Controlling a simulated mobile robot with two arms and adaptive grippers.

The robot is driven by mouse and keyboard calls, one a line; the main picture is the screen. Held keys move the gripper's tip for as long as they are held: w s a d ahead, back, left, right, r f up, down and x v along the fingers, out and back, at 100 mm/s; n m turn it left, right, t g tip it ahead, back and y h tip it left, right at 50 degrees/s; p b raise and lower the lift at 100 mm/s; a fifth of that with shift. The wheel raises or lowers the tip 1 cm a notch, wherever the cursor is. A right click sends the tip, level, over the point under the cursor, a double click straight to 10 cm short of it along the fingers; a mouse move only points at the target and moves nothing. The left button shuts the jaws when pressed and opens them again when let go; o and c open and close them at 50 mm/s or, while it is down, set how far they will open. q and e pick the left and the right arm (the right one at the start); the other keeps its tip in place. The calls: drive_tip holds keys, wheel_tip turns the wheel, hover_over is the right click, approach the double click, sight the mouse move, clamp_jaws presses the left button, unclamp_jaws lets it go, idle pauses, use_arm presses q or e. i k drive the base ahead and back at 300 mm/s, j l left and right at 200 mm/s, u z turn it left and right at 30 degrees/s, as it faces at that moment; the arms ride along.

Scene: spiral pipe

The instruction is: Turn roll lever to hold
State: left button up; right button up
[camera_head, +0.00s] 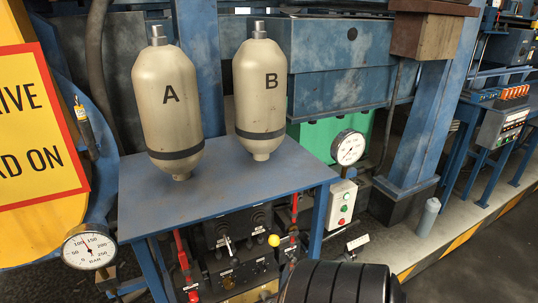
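Under the blue table sits a dark control panel (238,262) with several controls. A silver lever (228,244) points up and slightly left on its upper part. A lever with a yellow ball knob (273,240) stands at its right. A red-handled lever (183,252) is left of the panel, and another red handle (294,212) is at the right under the table. The labels are too small to read, so I cannot tell which one is the roll lever or how its positions are marked. Neither of my grippers shows in the head view.
Tanks A (167,120) and B (261,115) stand on the blue table (225,188) above the panel. Gauges (89,248) and (347,148) flank it. A dark ribbed shape (335,285) blocks the bottom edge. Open floor lies at lower right.

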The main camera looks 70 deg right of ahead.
sight(234, 261)
drive_tip(key=k+l+z, duration=0.15)
drive_tip(key=z, duration=1.5)
